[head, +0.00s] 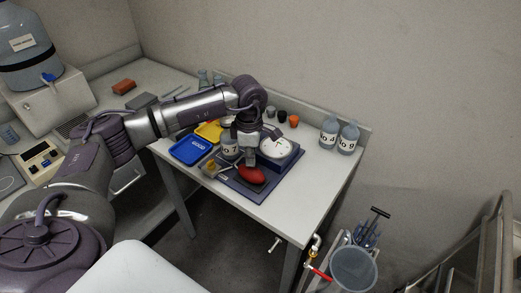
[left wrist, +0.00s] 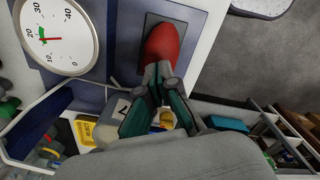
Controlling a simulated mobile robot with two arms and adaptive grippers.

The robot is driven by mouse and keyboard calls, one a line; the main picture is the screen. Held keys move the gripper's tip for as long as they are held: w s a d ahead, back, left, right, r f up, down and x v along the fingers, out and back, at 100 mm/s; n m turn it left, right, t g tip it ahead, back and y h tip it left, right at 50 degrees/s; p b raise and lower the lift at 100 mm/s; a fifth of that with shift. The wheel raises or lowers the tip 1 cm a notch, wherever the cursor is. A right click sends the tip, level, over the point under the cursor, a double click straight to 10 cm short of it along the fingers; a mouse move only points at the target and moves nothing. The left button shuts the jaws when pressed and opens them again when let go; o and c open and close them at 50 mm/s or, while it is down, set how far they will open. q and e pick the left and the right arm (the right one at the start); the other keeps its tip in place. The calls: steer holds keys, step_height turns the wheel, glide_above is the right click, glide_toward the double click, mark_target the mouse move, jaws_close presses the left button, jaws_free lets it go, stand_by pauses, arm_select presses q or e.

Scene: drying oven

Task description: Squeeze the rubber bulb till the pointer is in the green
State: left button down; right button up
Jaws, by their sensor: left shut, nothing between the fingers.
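The red rubber bulb (head: 252,175) lies on a dark pad on the blue base board (head: 276,190). It also shows in the left wrist view (left wrist: 162,43). The round white pressure gauge (head: 276,148) stands beside it, its dial (left wrist: 58,55) numbered 0 to 40 in the left wrist view. My left gripper (head: 250,160) is shut and empty, fingertips (left wrist: 158,74) together at the bulb's near end; contact is unclear. My right gripper is out of view.
A blue tray (head: 191,150) and a yellow tray (head: 209,131) lie left of the board. Labelled bottles (head: 347,138) stand at the back right, with small black and orange cups (head: 294,120) behind the gauge. The table's front right is clear.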

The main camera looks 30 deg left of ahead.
arm_select(q)
steer(key=shift+r, duration=0.1)
stand_by(0.3)
step_height(320, 180, up, 6)
steer(key=p, duration=0.3)
stand_by(0.6)
